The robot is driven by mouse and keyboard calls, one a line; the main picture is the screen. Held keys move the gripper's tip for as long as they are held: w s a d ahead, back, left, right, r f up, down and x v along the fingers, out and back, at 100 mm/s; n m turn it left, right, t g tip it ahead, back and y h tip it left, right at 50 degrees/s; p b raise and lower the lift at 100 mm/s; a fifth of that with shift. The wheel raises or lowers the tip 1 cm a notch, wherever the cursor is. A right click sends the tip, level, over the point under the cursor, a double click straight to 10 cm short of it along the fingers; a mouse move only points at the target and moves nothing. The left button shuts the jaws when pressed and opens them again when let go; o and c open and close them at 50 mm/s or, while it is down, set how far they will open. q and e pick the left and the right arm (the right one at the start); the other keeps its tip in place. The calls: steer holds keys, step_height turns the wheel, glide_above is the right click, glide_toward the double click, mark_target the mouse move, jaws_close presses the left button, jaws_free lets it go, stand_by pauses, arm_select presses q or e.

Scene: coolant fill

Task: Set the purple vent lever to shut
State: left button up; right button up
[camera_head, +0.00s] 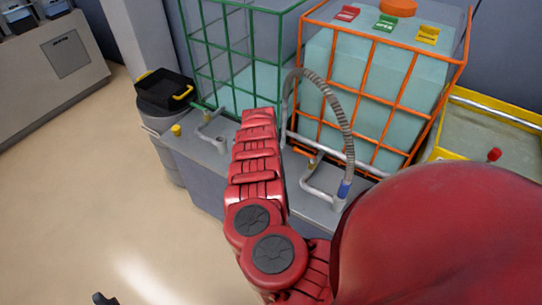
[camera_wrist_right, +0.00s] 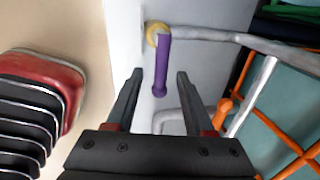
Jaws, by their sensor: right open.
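The purple vent lever (camera_wrist_right: 163,62) shows in the right wrist view, running down the picture from a round yellow pivot (camera_wrist_right: 157,34) on a grey pipe. My right gripper (camera_wrist_right: 160,77) is open, with one finger on each side of the lever's free end in the picture. A gap shows on both sides; I cannot tell the depth between them. In the head view my red right arm reaches toward the grey bench and hides its gripper and the lever. A dark tip at the bottom left edge may be my left gripper (camera_head: 103,299); its jaws cannot be made out.
An orange-caged tank (camera_head: 372,95) and a green cage (camera_head: 235,50) stand behind the grey bench (camera_head: 200,165). A ribbed hose (camera_head: 335,100) arches over it. A black tray (camera_head: 160,92) sits at left, a yellow-rimmed basin (camera_head: 500,130) at right. The floor at left is clear.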

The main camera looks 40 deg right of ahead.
steer(key=s+a+r+p, duration=0.1)
steer(key=a+r+p, duration=0.2)
steer(key=r+p, duration=0.8)
step_height(320, 180, up, 6)
steer(key=shift+r, duration=0.1)
steer(key=shift+s, duration=0.1)
